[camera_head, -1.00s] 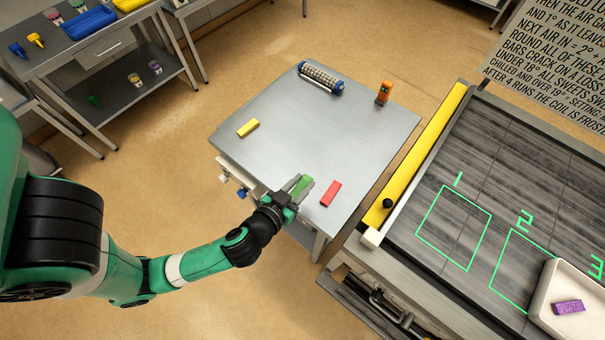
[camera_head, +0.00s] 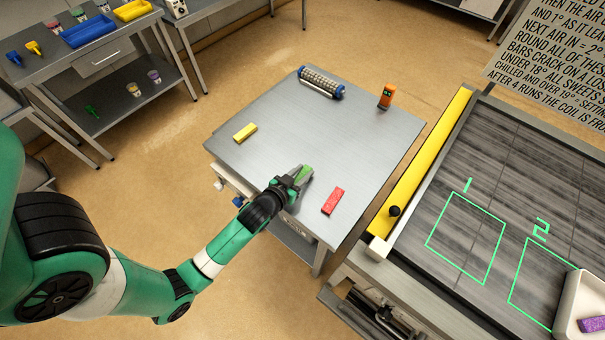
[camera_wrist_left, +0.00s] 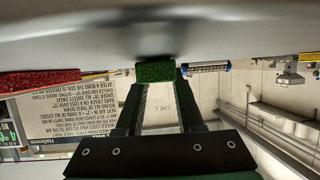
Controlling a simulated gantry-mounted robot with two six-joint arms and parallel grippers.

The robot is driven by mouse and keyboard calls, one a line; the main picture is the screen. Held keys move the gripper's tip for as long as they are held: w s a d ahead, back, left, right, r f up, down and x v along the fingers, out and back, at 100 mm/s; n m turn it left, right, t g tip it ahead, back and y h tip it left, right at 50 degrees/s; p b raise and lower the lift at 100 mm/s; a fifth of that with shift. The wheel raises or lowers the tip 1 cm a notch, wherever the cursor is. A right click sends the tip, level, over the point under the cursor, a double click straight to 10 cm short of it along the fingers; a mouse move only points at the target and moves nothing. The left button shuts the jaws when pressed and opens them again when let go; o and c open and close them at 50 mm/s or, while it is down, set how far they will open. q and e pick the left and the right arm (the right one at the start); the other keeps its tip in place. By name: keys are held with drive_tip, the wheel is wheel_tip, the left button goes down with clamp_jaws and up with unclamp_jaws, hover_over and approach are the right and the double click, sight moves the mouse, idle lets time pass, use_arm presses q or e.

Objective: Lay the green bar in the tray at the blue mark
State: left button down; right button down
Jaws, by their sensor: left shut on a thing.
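My left gripper (camera_head: 299,177) is shut on the green bar (camera_head: 305,172) over the near part of the steel table. In the left wrist view the green bar (camera_wrist_left: 156,71) shows end-on between the two fingers. I cannot tell how far it is above the tabletop. A white tray (camera_head: 565,308) is cut off at the lower right, on the dark slatted surface, with a purple bar (camera_head: 592,325) in it. No blue mark on or by this tray is visible. My right gripper is not in view.
A red bar (camera_head: 333,201) lies close to the right of my left gripper. A yellow bar (camera_head: 245,133), a blue-ended roller (camera_head: 321,83) and an orange device (camera_head: 386,95) are on the table. A yellow rail (camera_head: 430,148) with a black knob (camera_head: 394,211) edges the slatted surface.

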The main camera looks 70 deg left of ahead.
use_arm(q)
drive_tip(key=c, duration=0.5)
unclamp_jaws()
drive_tip(key=shift+f, duration=0.1)
drive_tip(key=shift+c, duration=0.2)
drive_tip(key=shift+f+b, duration=0.25)
drive_tip(key=shift+b, duration=0.1)
drive_tip(key=v, duration=0.6)
drive_tip(key=r+p+v, duration=0.1)
drive_tip(key=v, duration=0.4)
drive_tip(key=shift+d+r, duration=0.1)
drive_tip(key=shift+r, duration=0.15)
